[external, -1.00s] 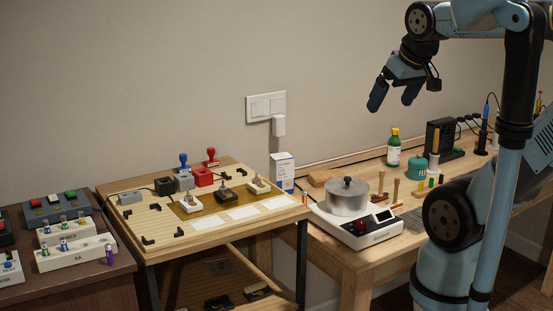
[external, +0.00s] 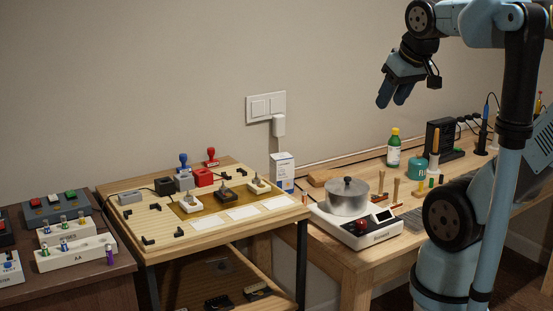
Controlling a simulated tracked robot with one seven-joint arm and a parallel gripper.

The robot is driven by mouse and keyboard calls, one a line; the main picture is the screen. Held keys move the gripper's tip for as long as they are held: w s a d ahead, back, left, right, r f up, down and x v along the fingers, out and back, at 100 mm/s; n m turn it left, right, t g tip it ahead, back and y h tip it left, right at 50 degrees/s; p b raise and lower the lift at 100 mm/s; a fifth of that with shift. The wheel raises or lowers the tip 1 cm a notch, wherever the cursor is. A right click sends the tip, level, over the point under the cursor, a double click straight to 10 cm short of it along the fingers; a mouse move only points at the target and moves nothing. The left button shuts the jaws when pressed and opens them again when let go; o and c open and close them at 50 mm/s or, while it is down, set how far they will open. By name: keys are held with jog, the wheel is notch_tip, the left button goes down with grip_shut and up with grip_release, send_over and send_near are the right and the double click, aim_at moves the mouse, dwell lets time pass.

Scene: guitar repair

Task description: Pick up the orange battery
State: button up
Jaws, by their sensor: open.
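My gripper (external: 391,100) is open and empty, high in front of the wall above the right workbench, fingers pointing down. I cannot clearly identify the orange battery. My gripper is far above both and touches nothing. The white AA battery holder (external: 62,263) on the left cabinet has a purple battery (external: 109,254) at its right end.
A metal pot (external: 347,198) sits on the white hot plate (external: 360,232). A green bottle (external: 393,150), a teal container (external: 417,167) and wooden-handled tools stand behind it. The middle wooden table (external: 160,244) carries blocks, switches and stamps. The air around my gripper is clear.

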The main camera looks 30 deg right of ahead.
jog(key=w+a+r+n+g, duration=0.2)
jog(key=w+r, duration=0.2)
jog(key=w, duration=0.3)
jog(key=w+d+f+n+g+y, duration=0.1)
jog(key=w+f+n+g+y, duration=0.2)
jog(key=w, duration=0.6)
jog(key=w+f+n+y, duration=0.1)
jog(key=w+f+n, duration=0.3)
jog(key=w, duration=0.5)
jog(key=w+d+r+n+t+y, duration=0.1)
jog(key=w+d+r+n+y, duration=0.25)
jog(key=d, duration=0.35)
jog(key=w+d+r+n+t+y, duration=0.1)
jog(key=w+d+r+n+y, duration=0.3)
jog(key=d, duration=0.3)
send_near(304, 199)
jog(key=shift+m+y, duration=0.25)
jog(key=shift+m, duration=0.1)
jog(key=x, duration=0.7)
jog(key=r+x, duration=0.1)
jog(key=x, duration=0.2)
jog(key=shift+w+a+f, duration=0.15)
jog(key=shift+w+a, duration=0.3)
grip_shut()
